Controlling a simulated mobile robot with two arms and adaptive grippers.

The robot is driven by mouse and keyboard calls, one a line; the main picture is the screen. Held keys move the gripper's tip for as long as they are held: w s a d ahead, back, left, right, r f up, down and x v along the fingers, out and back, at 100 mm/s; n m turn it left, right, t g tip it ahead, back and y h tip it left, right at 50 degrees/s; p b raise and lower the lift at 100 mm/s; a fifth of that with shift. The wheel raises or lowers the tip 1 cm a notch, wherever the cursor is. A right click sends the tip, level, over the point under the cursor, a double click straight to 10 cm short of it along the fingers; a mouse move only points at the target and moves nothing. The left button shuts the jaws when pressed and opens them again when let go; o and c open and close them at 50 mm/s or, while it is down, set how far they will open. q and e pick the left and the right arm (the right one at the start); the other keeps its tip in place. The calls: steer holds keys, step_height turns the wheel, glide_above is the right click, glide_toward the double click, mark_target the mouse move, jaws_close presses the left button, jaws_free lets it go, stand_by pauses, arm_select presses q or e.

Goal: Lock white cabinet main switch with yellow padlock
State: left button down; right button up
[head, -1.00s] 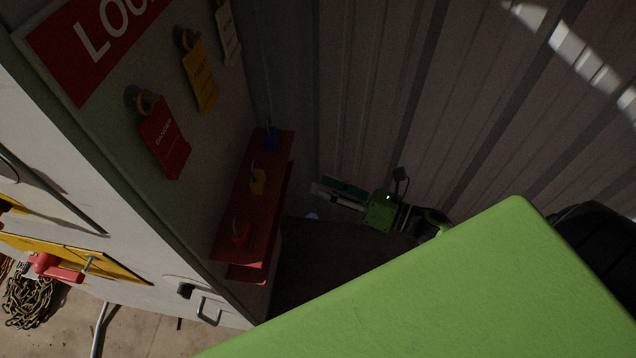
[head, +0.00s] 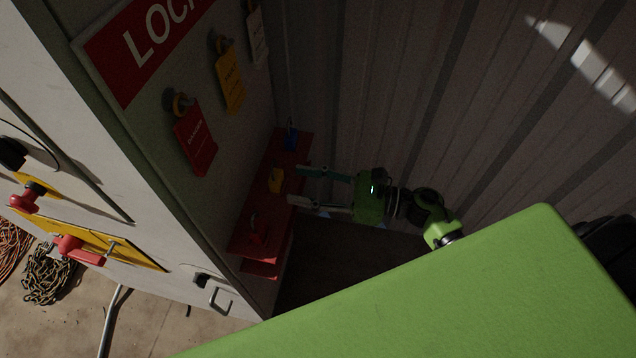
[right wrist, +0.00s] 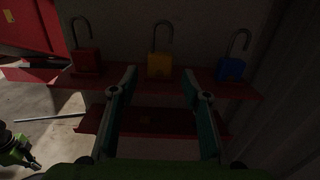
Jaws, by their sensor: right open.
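The yellow padlock (head: 276,180) stands on a red shelf (head: 262,200) on the shaded side of the white cabinet (head: 120,215), its shackle raised. In the right wrist view the yellow padlock (right wrist: 159,66) is between the red and blue ones. My right gripper (head: 297,186) is open, its fingers pointing at the yellow padlock. In the right wrist view the fingertips of the gripper (right wrist: 159,78) sit on either side of it, apart from it. A red switch handle (head: 78,250) is on a yellow plate on the cabinet front. A green and black part, perhaps my left gripper, shows at lower left there.
A red padlock (head: 257,232) and a blue padlock (head: 290,135) flank the yellow one. Danger tags (head: 196,140) hang above the shelf. A ribbed wall (head: 400,90) stands close behind. A red knob (head: 27,198) is also on the front. Coiled chain (head: 48,275) lies on the floor.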

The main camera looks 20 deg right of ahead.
mark_target(282, 181)
steer(key=b+x, duration=0.1)
steer(key=x, duration=0.1)
steer(key=shift+w+a, duration=0.2)
steer(key=shift+a, duration=0.05)
steer(key=shift+x, duration=0.95)
steer(key=shift+a, duration=0.1)
steer(key=c, duration=0.9)
steer(key=shift+r, duration=0.1)
steer(key=shift+r+p, duration=0.8)
steer(key=shift+r, duration=0.4)
